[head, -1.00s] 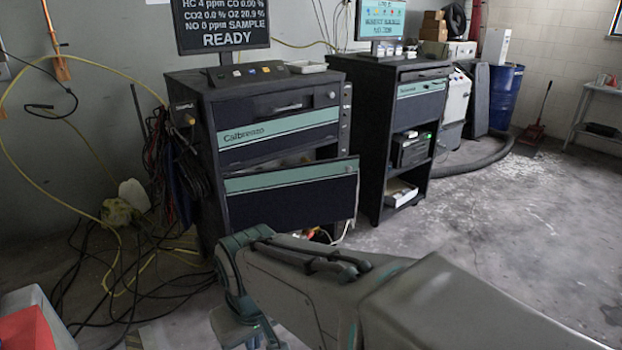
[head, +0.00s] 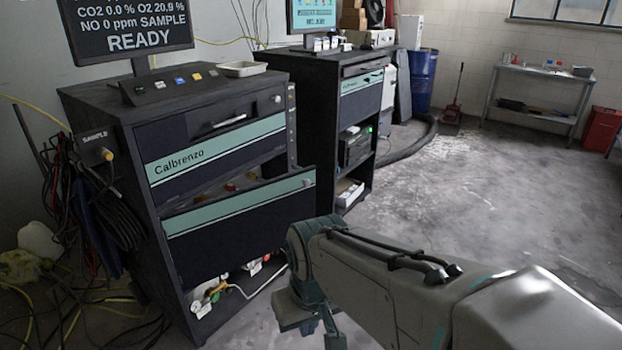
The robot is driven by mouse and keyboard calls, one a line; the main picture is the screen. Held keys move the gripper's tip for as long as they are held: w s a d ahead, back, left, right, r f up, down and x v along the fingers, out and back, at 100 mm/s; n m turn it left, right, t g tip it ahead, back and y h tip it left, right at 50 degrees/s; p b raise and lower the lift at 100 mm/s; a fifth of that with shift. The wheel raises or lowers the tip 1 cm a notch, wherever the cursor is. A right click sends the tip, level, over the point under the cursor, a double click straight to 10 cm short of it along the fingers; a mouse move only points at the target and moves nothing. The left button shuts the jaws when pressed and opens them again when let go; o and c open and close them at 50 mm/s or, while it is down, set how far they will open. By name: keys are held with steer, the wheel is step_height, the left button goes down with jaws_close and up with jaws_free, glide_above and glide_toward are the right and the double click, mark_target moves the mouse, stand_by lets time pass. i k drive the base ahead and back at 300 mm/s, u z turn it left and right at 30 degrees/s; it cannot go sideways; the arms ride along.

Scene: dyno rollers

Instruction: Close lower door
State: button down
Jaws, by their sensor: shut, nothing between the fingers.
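The lower door (head: 241,228) of the left Calbrenzo cabinet (head: 160,225) is a dark panel with a green stripe along its top. It stands open, out from the cabinet front, with a gap above it showing the dim inside. The upper door (head: 215,150), with a green Calbrenzo stripe, sits flush in the cabinet. My gripper (head: 331,335) is low in the head view, to the right of the lower door and apart from it in the picture. It looks shut and empty; its fingertips are partly cut off by the bottom edge.
Hoses and fittings (head: 210,295) lie in the cabinet's open bottom. Black cables (head: 120,215) hang on its left side. A second cabinet (head: 300,130) stands behind to the right. The concrete floor (head: 450,210) on the right is clear.

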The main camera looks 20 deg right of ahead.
mark_target(209, 239)
steer(key=z, duration=0.05)
steer(key=i, duration=0.95)
steer(key=u, duration=0.3)
